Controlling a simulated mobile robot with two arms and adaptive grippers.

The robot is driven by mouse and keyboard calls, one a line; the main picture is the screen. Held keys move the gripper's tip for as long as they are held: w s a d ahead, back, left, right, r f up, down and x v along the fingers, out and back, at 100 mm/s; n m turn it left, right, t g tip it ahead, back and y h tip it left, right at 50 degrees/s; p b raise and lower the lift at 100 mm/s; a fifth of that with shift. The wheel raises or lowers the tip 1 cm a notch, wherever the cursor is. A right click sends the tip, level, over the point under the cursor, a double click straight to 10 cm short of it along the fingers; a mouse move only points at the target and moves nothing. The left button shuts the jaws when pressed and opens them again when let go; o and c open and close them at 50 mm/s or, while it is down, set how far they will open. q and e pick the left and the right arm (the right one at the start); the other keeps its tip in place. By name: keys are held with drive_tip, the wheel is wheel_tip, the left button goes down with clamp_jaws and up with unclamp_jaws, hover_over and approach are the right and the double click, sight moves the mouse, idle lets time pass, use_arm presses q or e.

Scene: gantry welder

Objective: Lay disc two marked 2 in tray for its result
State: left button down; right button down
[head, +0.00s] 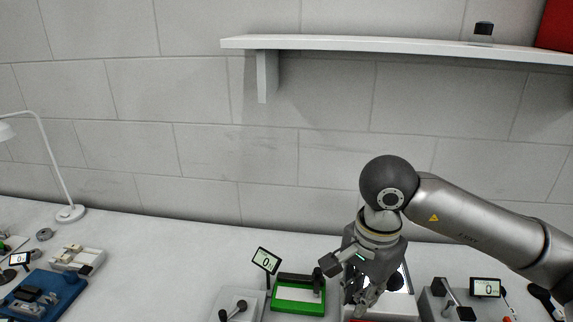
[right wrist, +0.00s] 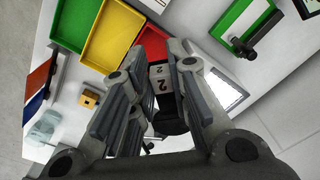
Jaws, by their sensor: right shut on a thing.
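My right gripper (head: 366,298) is low over the bench in the head view, its arm coming in from the right. In the right wrist view its fingers (right wrist: 158,95) are shut on a dark piece with a pale label marked 2, disc two (right wrist: 160,78); the fingers hide much of it. In that view a green tray (right wrist: 66,24), a yellow tray (right wrist: 112,38) and a red tray (right wrist: 150,42) lie side by side beyond the fingers. The red tray is partly hidden by the gripper. My left gripper is out of view.
A green-framed device (head: 298,307) with a white pad stands left of the gripper, beside a small display (head: 266,260) reading 0. Another display (head: 485,287) stands to the right. A shelf (head: 400,46) hangs above. The bench behind the devices (head: 180,240) is clear.

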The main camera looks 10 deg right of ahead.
drive_tip(key=n, duration=0.2)
drive_tip(key=d+f+n, duration=0.1)
drive_tip(key=n, duration=0.3)
drive_tip(key=shift+s+d+f, duration=0.15)
drive_tip(key=shift+s+f, duration=0.15)
drive_tip(key=shift+f, duration=0.05)
drive_tip(key=n, duration=0.2)
drive_tip(key=f+n, duration=0.1)
drive_tip(key=d+n, duration=0.1)
drive_tip(key=n, duration=0.1)
drive_tip(key=shift+s+f+n, duration=0.2)
drive_tip(key=shift+s+n, duration=0.1)
drive_tip(key=shift+s, duration=0.05)
drive_tip(key=shift+a+f, duration=0.1)
